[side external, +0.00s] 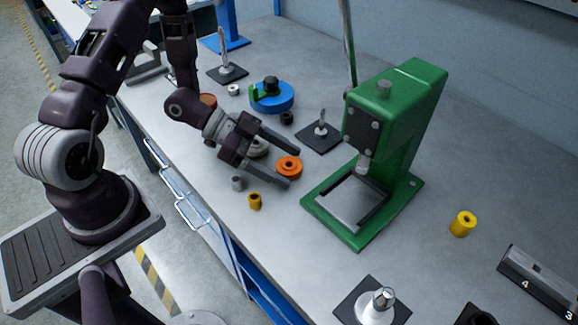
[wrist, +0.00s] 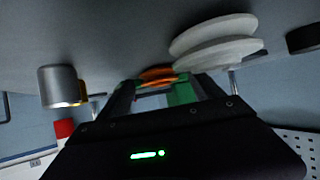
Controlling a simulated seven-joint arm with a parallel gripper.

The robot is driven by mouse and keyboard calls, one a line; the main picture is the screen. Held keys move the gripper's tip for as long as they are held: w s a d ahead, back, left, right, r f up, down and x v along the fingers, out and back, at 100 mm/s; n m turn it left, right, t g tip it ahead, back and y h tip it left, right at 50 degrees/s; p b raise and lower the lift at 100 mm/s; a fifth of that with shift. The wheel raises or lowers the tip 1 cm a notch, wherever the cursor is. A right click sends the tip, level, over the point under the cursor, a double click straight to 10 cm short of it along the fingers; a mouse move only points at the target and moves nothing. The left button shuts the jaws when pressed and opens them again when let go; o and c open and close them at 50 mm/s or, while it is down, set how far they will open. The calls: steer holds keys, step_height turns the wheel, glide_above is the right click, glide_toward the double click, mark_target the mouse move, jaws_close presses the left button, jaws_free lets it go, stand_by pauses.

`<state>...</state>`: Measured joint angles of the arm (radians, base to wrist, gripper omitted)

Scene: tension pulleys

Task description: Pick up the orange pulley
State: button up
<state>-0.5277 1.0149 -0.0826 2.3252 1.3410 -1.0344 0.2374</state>
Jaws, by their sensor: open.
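The orange pulley (side external: 289,167) lies flat on the grey workbench in the side external view. It also shows in the wrist view (wrist: 157,75), beyond and between my fingers. My gripper (side external: 288,166) is open, with its two fingers pointing right, low over the bench. One finger is on the far side of the orange pulley and the other on its near side. I cannot tell whether either finger touches it. In the wrist view my gripper (wrist: 158,88) has nothing held in it.
A pale pulley (wrist: 215,42) is close beside my fingers. A grey cylinder (side external: 237,183) and a yellow spool (side external: 255,201) stand nearby. A green press (side external: 385,130) stands to the right.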

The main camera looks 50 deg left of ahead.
steer(key=c, duration=1.5)
steer(key=shift+r, duration=0.1)
